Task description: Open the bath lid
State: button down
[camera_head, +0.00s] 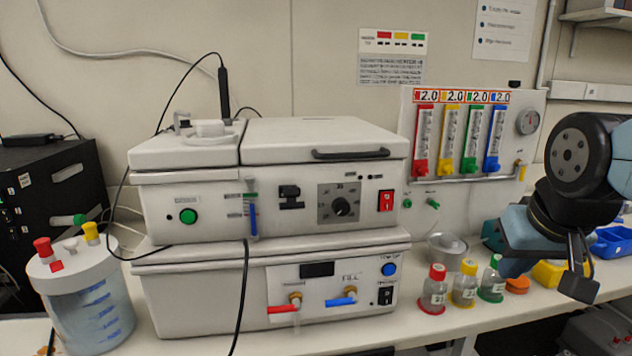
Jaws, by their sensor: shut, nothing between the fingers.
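The bath is a white box-shaped unit (365,237) on the bench, stacked on a second white unit (200,290) with red and blue taps. Its wide bath lid (310,132) lies flat and closed on top. A dark handle (350,154) runs along the lid's front edge at the right. A smaller white cover (190,147) sits to the left of the lid. My gripper (577,285) is at the far right, pointing down, well apart from the lid and handle. Its fingers are together and hold nothing. The bath's inside is hidden.
Bottles with red (436,285), yellow (466,280) and green (493,278) caps stand between the bath and my gripper. A flowmeter panel (455,185) rises behind them. A cable (243,300) hangs down the front. A lidded vessel (85,310) stands left.

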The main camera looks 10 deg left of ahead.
aim_at(266, 141)
jog(key=u, duration=0.9)
jog(key=k, duration=1.55)
jog(key=z, duration=0.9)
jog(key=i, duration=1)
jog(key=u, duration=0.1)
